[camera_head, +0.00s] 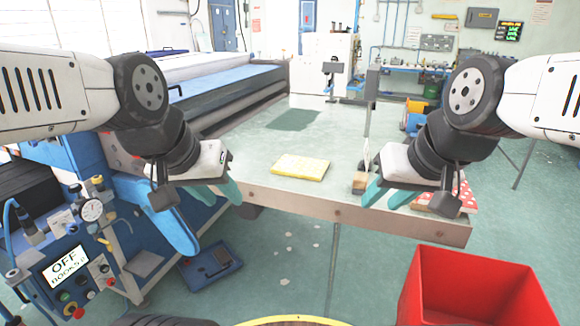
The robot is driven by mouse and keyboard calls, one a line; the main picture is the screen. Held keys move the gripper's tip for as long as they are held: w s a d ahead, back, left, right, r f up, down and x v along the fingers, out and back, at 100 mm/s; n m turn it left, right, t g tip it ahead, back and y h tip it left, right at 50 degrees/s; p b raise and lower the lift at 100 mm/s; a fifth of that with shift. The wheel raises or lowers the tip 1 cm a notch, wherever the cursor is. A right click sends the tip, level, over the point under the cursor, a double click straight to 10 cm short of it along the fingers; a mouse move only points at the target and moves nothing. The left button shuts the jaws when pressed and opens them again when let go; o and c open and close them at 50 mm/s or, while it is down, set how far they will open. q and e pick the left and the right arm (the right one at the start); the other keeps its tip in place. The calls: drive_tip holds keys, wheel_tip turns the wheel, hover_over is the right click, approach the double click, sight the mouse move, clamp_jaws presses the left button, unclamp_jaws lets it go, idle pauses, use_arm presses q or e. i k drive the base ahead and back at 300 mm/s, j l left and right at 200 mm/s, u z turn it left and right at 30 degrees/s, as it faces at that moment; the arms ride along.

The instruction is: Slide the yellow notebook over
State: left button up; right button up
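The yellow notebook (300,167) lies flat on the pale green table (285,185), close to its front edge and between my two grippers. My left gripper (212,218) hangs to the left of the notebook, in front of the blue machine, with its teal fingers apart and nothing between them. My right gripper (386,197) is over the table's front edge, to the right of the notebook. Its teal fingers look apart, partly hidden by the gripper body. Neither gripper touches the notebook.
A small wooden block (360,183) stands beside my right gripper. A red patterned item (465,197) lies at the table's right front corner, partly hidden. A red bin (475,290) stands on the floor in front. The tabletop behind the notebook is largely clear, with a dark green patch (292,119).

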sight(298, 167)
drive_tip(key=i+j+z, duration=0.15)
drive_tip(key=z, duration=0.25)
drive_tip(key=i+j+z, duration=0.6)
drive_tip(key=z, duration=0.15)
